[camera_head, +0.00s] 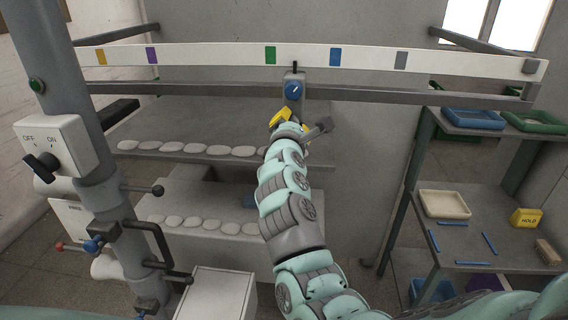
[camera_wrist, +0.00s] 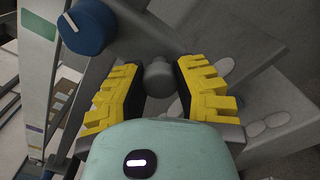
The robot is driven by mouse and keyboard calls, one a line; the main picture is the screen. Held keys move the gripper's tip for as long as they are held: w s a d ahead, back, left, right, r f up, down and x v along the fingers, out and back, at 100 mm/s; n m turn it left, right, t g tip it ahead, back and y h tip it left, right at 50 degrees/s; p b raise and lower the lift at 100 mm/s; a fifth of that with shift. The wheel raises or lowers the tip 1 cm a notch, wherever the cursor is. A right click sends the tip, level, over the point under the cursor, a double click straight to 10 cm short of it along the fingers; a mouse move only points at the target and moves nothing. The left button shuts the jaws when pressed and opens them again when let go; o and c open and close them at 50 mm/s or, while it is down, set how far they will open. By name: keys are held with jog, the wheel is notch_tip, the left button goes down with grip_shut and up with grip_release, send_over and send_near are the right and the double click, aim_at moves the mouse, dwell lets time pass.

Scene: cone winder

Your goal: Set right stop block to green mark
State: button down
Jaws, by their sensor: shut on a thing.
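A grey stop block (camera_head: 294,101) with a blue knob (camera_head: 293,90) sits on the horizontal rail. Its thin dark pointer stands in front of the white scale strip (camera_head: 200,55), between the green mark (camera_head: 270,55) and the blue mark (camera_head: 335,57), closer to the green one. My gripper (camera_head: 290,120) is just below the blue knob. In the wrist view, its yellow fingers (camera_wrist: 159,85) are shut on a round grey grip (camera_wrist: 158,76). The blue knob (camera_wrist: 86,28) with a white line and the green mark (camera_wrist: 39,19) also show there.
Orange (camera_head: 101,57), purple (camera_head: 151,55) and grey (camera_head: 400,60) marks lie along the strip. A post with an OFF/ON switch box (camera_head: 55,145) stands at left. A shelf rack (camera_head: 470,202) with trays stands at right. Ledges with several pale discs lie behind my arm.

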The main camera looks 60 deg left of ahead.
jog(key=shift+s+a+b, duration=1.4)
jog(key=shift+s+a, duration=0.35)
jog(key=shift+s, duration=0.2)
jog(key=c, duration=0.6)
grip_release()
jog(key=shift+c, duration=0.2)
jog(key=v, duration=1.2)
